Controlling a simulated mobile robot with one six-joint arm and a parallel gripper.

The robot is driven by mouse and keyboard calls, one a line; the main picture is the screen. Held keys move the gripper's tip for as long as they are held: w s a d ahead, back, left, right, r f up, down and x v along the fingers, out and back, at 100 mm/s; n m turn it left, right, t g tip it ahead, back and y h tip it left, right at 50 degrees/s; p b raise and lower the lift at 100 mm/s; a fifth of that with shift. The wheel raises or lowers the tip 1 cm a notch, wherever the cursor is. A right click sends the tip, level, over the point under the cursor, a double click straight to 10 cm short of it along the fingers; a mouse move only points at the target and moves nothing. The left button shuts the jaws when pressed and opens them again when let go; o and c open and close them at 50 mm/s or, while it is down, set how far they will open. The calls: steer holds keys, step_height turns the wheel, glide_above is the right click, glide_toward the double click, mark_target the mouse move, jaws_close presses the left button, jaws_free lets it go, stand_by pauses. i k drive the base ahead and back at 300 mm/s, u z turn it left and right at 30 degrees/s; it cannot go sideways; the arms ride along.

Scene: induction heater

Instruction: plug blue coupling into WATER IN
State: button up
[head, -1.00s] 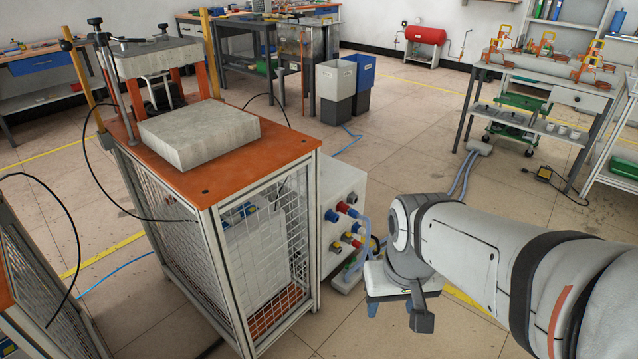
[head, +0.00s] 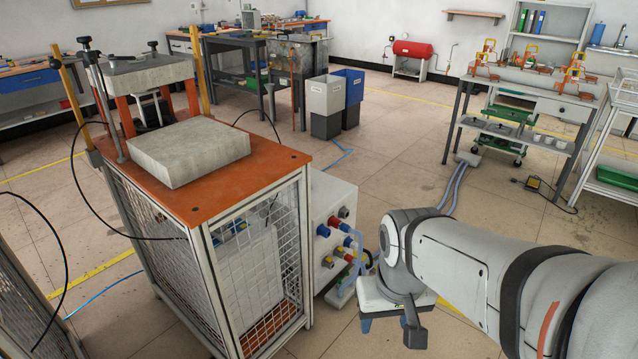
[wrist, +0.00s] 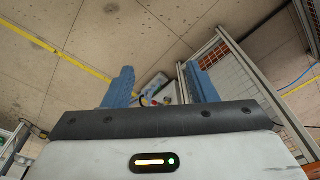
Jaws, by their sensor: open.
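The grey machine box (head: 336,204) stands against the right side of the mesh cabinet in the head view. Its face carries several red and blue fittings, among them a blue one (head: 323,231) and a red one (head: 333,221). Pale blue hoses (head: 362,262) hang at its right edge. I cannot read which port is WATER IN or tell which blue piece is the loose coupling. My gripper (wrist: 160,88) is open and empty, its two blue fingers apart and pointing down. In the wrist view the small coloured fittings (wrist: 152,98) show between the fingers, farther off.
The mesh cabinet (head: 304,250) with an orange top (head: 285,161) stands left of my arm. A grey block (head: 188,150) lies on it. Black cables loop at the left. Open tiled floor (head: 400,170) lies behind the box, toward two bins (head: 328,95).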

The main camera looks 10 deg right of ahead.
mark_target(344, 227)
steer(key=u, duration=2.3)
steer(key=k, duration=1.45)
steer(key=z, duration=1.4)
steer(key=i, duration=1.3)
